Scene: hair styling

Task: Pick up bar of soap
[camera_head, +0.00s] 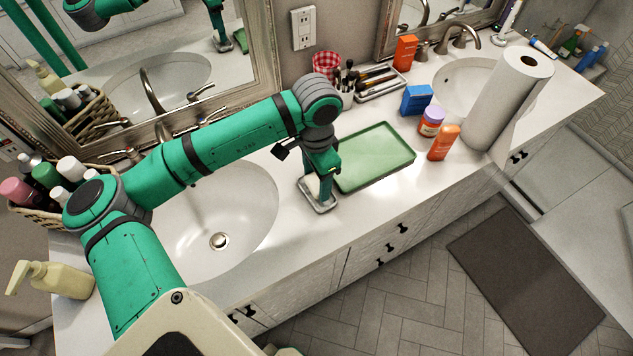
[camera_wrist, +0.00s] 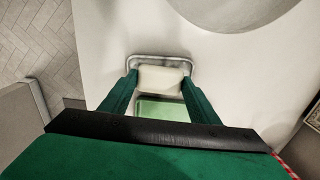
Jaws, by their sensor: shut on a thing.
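A cream-white bar of soap (camera_wrist: 160,79) sits between the two fingers of my gripper (camera_wrist: 158,84) in the wrist view. My gripper is shut on it, one finger on each side. A small metal soap dish (camera_wrist: 160,59) is right at the soap, and its rim shows around one side. In the head view my gripper (camera_head: 320,186) points down over the dish (camera_head: 320,208) on the counter, just left of the green tray. The soap is mostly hidden by the fingers there. I cannot tell whether it still touches the dish.
A green tray (camera_head: 376,157) lies close right of the gripper. The left sink (camera_head: 235,225) is under my arm. A blue box (camera_head: 415,100), an orange bottle (camera_head: 443,143) and a paper roll (camera_head: 507,98) stand farther right. A brush tray (camera_head: 376,83) is near the wall.

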